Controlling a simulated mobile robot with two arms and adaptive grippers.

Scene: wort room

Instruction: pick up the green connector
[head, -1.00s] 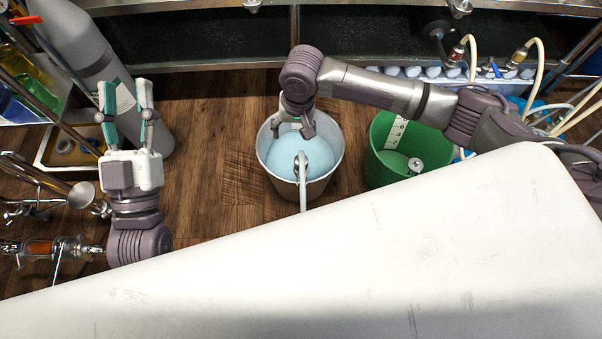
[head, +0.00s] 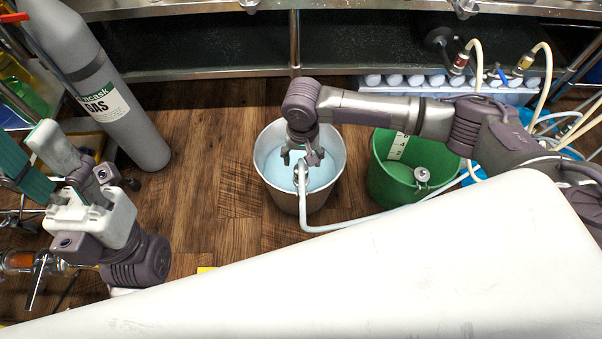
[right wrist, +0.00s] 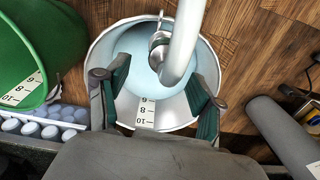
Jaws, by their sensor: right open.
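I cannot make out any green on a connector in these frames. A pale hose (head: 345,224) leads into the white bucket (head: 333,178), and a silver metal fitting (right wrist: 160,52) on its end shows in the right wrist view, above bluish liquid. My right gripper (head: 308,163) is open over this bucket, above the hose end. In the right wrist view its green-padded fingers (right wrist: 156,98) stand apart, with the fitting beyond them, not between the pads. My left gripper (head: 38,158) is at the far left, open and empty, its fingers apart.
A green bucket (head: 380,184) with a metal fitting (head: 422,175) stands right of the white one. Red (head: 460,62) and yellow (head: 523,64) hose connectors sit at the back right. A grey gas cylinder (head: 128,120) stands left. A white surface (head: 400,270) fills the front.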

